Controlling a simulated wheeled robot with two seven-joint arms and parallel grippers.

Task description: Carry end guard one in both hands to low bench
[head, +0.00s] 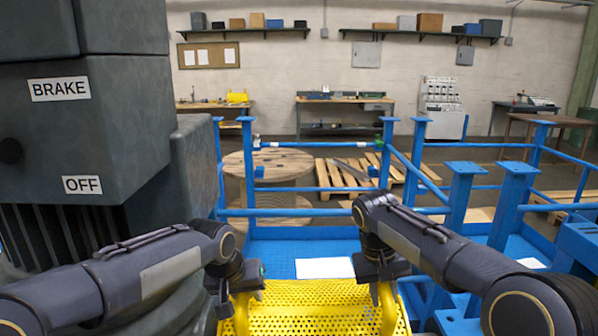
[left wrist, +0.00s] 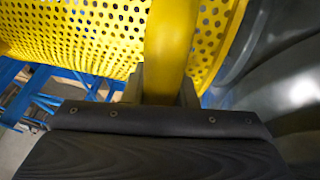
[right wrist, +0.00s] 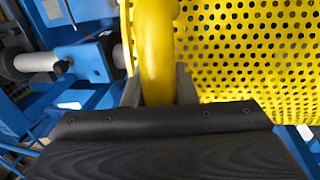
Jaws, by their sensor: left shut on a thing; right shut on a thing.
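The end guard is a yellow perforated sheet-metal cover (head: 310,306) with yellow tube handles, at the bottom middle of the head view. My left gripper (head: 240,284) is shut on its left handle, which also shows in the left wrist view (left wrist: 170,45). My right gripper (head: 378,272) is shut on its right handle, which shows in the right wrist view (right wrist: 154,50). The guard's lower part is cut off by the head view's edge. I cannot tell which bench is the low bench.
A dark machine housing (head: 85,135) marked BRAKE and OFF stands close on the left. A blue railed platform (head: 280,258) lies ahead, with blue posts (head: 508,200) at right. Beyond are a cable reel (head: 270,163), pallets (head: 345,175) and a workbench (head: 345,101) along the wall.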

